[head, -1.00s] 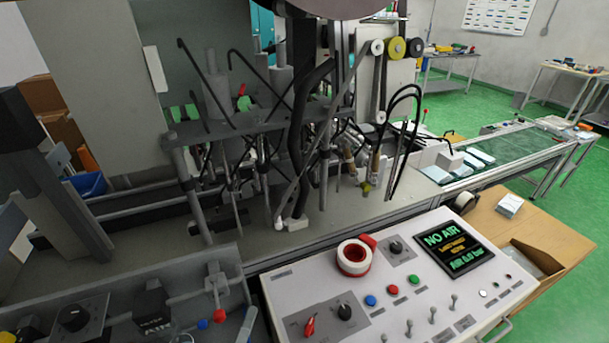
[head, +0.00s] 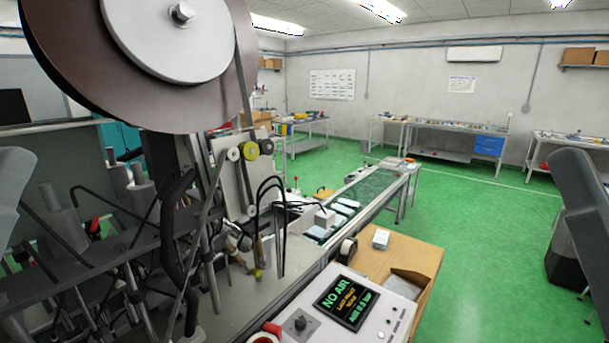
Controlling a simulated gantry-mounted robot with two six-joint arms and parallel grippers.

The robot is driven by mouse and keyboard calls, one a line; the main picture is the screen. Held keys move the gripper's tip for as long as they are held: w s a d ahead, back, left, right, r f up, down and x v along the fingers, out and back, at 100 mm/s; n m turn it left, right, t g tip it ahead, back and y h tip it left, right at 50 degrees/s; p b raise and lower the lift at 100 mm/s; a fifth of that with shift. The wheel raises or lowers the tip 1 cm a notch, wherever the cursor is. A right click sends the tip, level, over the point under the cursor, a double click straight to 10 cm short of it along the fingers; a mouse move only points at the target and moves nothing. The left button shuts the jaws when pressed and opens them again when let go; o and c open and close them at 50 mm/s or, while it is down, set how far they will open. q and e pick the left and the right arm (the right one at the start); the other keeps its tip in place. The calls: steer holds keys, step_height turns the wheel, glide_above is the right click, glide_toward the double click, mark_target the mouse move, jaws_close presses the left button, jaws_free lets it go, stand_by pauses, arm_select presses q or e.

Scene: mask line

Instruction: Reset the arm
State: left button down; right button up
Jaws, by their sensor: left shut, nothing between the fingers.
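A grey part of my left arm and gripper (head: 12,195) shows at the left edge of the head view, beside the machine frame. It is cut off by the picture edge and its fingertips cannot be made out clearly. It is shut and nothing is seen held in it. A grey link of my right arm (head: 585,190) rises at the right edge over the green floor. My right gripper is out of the picture.
The mask machine with a large reel (head: 95,60) fills the left. A control panel (head: 375,318) has a screen (head: 345,298) reading NO AIR. A wooden table (head: 415,252) and a conveyor (head: 372,196) stand beyond. Open green floor lies to the right.

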arm_select(q)
step_height(320, 180, up, 29)
steer(key=p, duration=2.6)
steer(key=shift+p, duration=0.35)
arm_select(e)
step_height(320, 180, up, 29)
steer(key=shift+r, duration=0.2)
